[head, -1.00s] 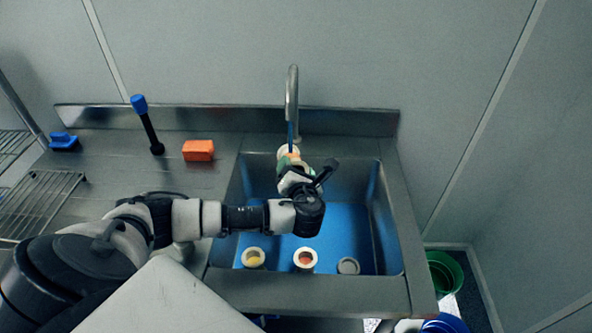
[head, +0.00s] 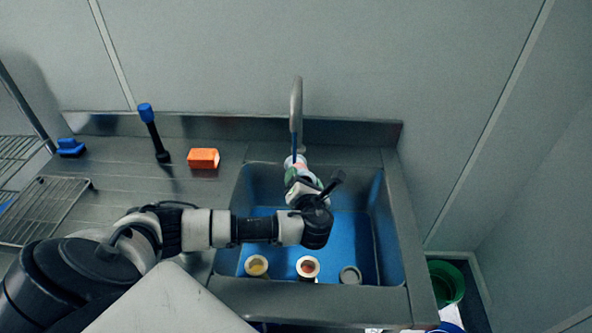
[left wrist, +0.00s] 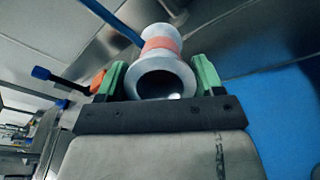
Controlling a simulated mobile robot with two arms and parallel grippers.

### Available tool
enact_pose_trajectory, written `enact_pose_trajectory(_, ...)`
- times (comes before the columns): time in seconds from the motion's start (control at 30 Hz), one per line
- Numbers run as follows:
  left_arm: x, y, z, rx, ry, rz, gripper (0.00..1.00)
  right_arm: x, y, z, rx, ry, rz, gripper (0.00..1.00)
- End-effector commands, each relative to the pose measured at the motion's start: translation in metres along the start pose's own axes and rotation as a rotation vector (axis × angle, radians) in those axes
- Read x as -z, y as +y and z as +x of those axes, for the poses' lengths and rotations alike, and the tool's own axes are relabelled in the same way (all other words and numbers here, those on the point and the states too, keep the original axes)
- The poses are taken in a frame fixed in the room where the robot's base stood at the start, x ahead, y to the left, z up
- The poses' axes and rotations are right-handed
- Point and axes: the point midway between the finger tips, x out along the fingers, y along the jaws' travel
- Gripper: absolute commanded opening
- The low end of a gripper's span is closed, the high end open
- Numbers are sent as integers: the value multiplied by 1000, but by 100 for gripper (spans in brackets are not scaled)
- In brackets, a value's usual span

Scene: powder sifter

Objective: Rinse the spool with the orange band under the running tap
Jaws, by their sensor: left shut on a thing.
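The spool with the orange band (left wrist: 161,46) is pale grey, with its open end facing the left wrist camera. My left gripper (left wrist: 160,78) is shut on it, one green finger on each side. In the head view the spool (head: 297,161) is small and partly hidden by the gripper, over the back of the sink. It is below the tap (head: 297,105). A thin blue water stream (head: 294,147) runs down from the spout to the spool. In the left wrist view the stream (left wrist: 112,20) meets the spool's far end. My right gripper is not in view.
The blue-floored sink (head: 386,235) holds a spool with yellow inside (head: 256,266), one with red inside (head: 308,267) and a grey round piece (head: 350,275) along its front. An orange block (head: 203,158), a blue-topped brush (head: 153,132) and a wire rack (head: 40,208) are left.

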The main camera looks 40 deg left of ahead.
Motion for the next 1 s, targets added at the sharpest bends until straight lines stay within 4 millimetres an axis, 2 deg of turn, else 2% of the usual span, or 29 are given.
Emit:
enact_pose_trajectory(0.03, -6, 3, -5, 2, -1, -1, 37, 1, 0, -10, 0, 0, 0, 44)
enact_pose_trajectory(0.7, -19, 7, -57, 0, 0, -1, 37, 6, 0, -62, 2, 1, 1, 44)
enact_pose_trajectory(1.0, -18, 6, -66, 0, -1, -1, 37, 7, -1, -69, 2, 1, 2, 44)
